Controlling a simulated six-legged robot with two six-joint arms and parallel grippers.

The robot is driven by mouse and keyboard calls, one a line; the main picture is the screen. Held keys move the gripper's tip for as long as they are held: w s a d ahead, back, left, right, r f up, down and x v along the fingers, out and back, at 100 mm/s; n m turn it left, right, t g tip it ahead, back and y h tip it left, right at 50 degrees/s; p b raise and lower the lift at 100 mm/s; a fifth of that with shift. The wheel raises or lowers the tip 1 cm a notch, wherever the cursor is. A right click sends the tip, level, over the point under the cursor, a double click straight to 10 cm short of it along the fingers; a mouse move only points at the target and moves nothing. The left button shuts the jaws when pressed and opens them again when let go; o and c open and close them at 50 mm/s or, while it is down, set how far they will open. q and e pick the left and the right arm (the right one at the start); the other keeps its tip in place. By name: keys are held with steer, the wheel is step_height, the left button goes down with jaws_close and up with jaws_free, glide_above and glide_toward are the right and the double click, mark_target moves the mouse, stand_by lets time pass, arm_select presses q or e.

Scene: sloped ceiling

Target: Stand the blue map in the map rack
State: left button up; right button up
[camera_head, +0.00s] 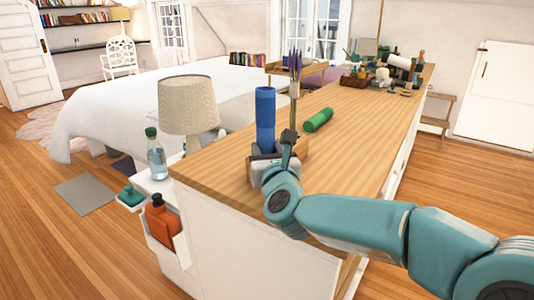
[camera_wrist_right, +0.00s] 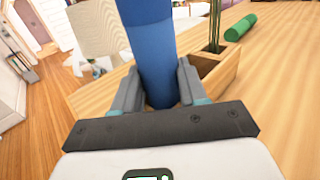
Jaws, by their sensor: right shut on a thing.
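The blue map (camera_head: 265,118) is a rolled tube standing upright near the front end of the wooden counter. My right gripper (camera_head: 266,160) is shut around its lower part; the wrist view shows the blue tube (camera_wrist_right: 158,65) between the two fingers (camera_wrist_right: 159,88). A low wooden box, apparently the map rack (camera_head: 302,147), is just right of the tube. In the wrist view the rack (camera_wrist_right: 222,77) has a dark opening beside the right finger. My left gripper is out of view.
A green roll (camera_head: 319,120) lies on the counter (camera_head: 350,100) beyond the rack. Purple-tipped stalks (camera_head: 295,65) rise behind the gripper. A lamp (camera_head: 188,105) and a bottle (camera_head: 156,155) stand to the left.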

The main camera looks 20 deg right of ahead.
steer(key=shift+f, duration=0.25)
steer(key=o, duration=1.1)
steer(key=s, duration=0.5)
steer(key=s+a, duration=0.1)
steer(key=s, duration=0.5)
steer(key=s+a, duration=0.1)
steer(key=s, duration=0.4)
steer(key=shift+s, duration=0.15)
